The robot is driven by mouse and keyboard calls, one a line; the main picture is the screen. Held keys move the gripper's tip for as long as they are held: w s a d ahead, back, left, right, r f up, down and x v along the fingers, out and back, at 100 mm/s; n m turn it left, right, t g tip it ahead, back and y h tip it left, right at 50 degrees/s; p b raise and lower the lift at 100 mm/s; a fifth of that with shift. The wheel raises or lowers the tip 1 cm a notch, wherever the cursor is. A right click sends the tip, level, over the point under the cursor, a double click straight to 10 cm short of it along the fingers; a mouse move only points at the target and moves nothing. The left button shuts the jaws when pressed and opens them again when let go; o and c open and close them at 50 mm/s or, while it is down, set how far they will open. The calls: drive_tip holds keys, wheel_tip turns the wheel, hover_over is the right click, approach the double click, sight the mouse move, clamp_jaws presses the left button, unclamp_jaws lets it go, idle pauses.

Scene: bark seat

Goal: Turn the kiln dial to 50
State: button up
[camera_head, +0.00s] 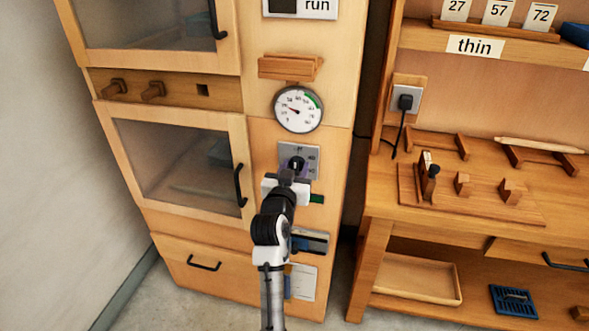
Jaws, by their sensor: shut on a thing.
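The kiln dial is mounted on a small grey plate (286,147) on the wooden kiln front. The plate carries small number marks, partly readable as 40 at its right side. My gripper (296,166) is at the plate and shut on the dial's dark knob (297,161). The gripper and wrist hide much of the plate, so the dial's setting cannot be read. Above it is a round white gauge (298,110) with a dark needle pointing to the upper left and a green arc at upper right.
A wooden ledge (290,67) sits above the gauge. To the left are glass-fronted doors with black handles (240,186). Below my gripper are a slot panel (311,241) and a paper card (303,283). A workbench (385,195) stands at right.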

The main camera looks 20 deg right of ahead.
drive_tip(key=shift+f+m+b, duration=0.1)
drive_tip(key=shift+m+b, duration=0.2)
drive_tip(key=shift+b, duration=0.15)
drive_tip(key=shift+m+b, duration=0.9)
drive_tip(key=shift+b, duration=0.1)
drive_tip(key=m+b, duration=0.3)
drive_tip(key=shift+f+m, duration=0.1)
drive_tip(key=shift+m, duration=0.2)
drive_tip(key=m+b, duration=0.3)
drive_tip(key=shift+d+m, duration=0.1)
drive_tip(key=shift+m, duration=0.3)
drive_tip(key=m+b, duration=0.3)
drive_tip(key=shift+s+f+m, duration=0.1)
drive_tip(key=shift+m, duration=0.2)
drive_tip(key=m+b, duration=0.7)
drive_tip(key=m, duration=0.3)
drive_tip(key=shift+b, duration=0.35)
drive_tip(key=shift+d+m, duration=0.1)
drive_tip(key=shift+m, duration=0.2)
